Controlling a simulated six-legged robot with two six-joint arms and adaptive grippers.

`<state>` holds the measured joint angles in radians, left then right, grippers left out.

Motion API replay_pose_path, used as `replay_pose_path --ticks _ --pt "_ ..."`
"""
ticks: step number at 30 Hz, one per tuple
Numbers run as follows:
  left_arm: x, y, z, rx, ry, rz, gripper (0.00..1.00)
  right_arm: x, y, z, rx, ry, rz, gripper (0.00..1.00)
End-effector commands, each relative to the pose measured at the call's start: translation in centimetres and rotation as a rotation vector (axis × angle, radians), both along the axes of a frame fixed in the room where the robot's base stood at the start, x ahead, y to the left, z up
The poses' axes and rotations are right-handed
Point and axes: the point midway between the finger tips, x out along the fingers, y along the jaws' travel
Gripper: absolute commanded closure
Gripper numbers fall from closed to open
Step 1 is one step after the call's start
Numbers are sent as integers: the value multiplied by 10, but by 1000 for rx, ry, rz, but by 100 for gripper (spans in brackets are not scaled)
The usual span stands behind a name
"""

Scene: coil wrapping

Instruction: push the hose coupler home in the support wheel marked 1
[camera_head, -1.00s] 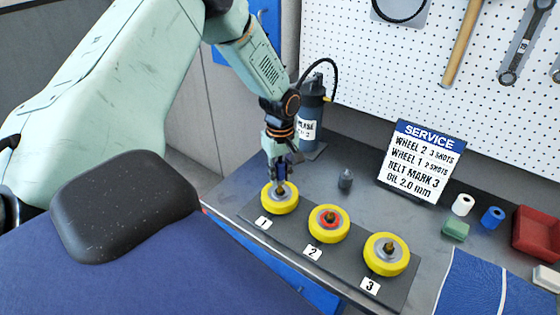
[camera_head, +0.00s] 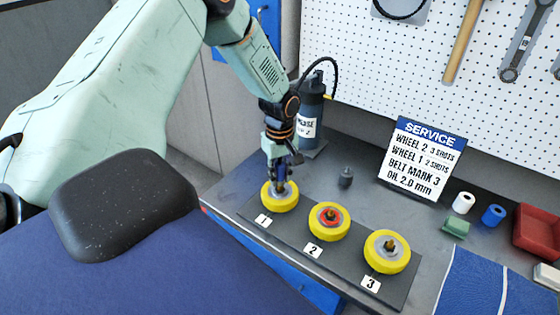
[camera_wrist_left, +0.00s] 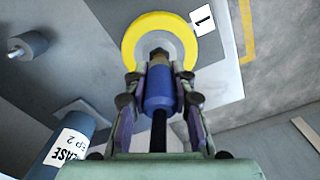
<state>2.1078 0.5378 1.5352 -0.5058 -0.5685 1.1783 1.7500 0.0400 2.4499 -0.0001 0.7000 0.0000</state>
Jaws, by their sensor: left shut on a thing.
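The yellow support wheel (camera_head: 280,197) with a grey hub sits at the left end of the dark plate (camera_head: 401,293), behind the label 1 (camera_head: 263,220). It also shows in the left wrist view (camera_wrist_left: 134,42). My left gripper (camera_head: 281,176) is over the hub. In the left wrist view it (camera_wrist_left: 159,95) is shut on the blue hose coupler (camera_wrist_left: 159,88), whose tip meets the brass fitting (camera_wrist_left: 159,54) at the hub. I cannot tell how deep the coupler sits on the fitting. My right gripper is not in view.
Wheel 2 (camera_head: 329,212) with a red hub and wheel 3 (camera_head: 387,242) stand along the plate. A grease canister (camera_head: 310,112) with a black hose stands behind. A small dark cylinder (camera_head: 345,177) and a service sign (camera_head: 422,160) are to the right.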

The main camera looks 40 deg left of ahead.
Motion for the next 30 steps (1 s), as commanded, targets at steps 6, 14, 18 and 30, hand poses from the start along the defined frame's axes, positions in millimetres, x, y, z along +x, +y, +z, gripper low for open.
replay_pose_path --ticks 6,14,18,30 --pt "0 0 -6 0 0 0 100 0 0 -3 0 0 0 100" --pt "0 0 -11 1 -1 0 100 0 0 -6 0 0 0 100" --pt "0 0 -14 1 -1 0 100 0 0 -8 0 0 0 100" --pt "0 0 -15 0 -1 0 50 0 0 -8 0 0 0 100"
